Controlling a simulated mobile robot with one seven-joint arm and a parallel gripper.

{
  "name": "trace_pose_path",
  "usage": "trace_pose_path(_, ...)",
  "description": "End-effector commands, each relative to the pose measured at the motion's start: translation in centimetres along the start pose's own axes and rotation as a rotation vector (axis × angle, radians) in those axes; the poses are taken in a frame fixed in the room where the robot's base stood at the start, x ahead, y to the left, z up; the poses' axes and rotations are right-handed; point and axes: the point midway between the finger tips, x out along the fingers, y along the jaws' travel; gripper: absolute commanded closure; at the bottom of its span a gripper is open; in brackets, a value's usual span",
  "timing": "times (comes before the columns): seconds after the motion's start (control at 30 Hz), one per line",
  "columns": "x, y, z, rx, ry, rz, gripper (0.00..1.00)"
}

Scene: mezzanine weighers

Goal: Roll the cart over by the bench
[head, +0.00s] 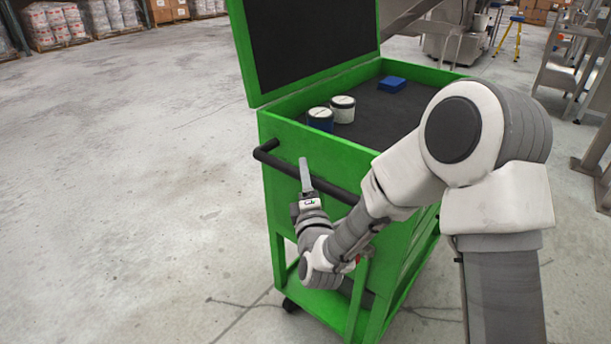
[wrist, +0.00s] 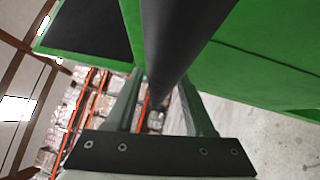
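The cart is a green tool cart (head: 330,157) with a raised lid, a dark top tray and a castor at the near lower corner. Its black handle bar (head: 338,191) runs along the near side and also shows close up in the wrist view (wrist: 178,40). My gripper (head: 304,165) points up at the bar, left of its middle. In the wrist view its two fingers (wrist: 162,82) stand apart, one on each side of the bar. I see no clear grip on the bar. The bench cannot be picked out with certainty.
Two round tins (head: 343,109) and a blue box (head: 392,84) lie in the cart's tray. Open concrete floor (head: 130,190) spreads to the left. Wrapped pallets (head: 62,25) stand at the back left. Steel machinery (head: 455,40), a yellow-legged stool (head: 517,38) and metal frames (head: 572,65) stand behind and right.

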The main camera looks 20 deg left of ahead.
Motion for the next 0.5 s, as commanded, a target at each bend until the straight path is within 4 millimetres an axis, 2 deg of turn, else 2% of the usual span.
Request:
trace_pose_path(0.03,0.00,0.00,0.00,0.000,0.000,0.000,0.58)
trace_pose_path(0.27,0.01,0.01,0.01,0.000,0.000,0.000,0.99)
trace_pose_path(0.5,0.02,0.02,0.02,0.000,0.000,0.001,1.00)
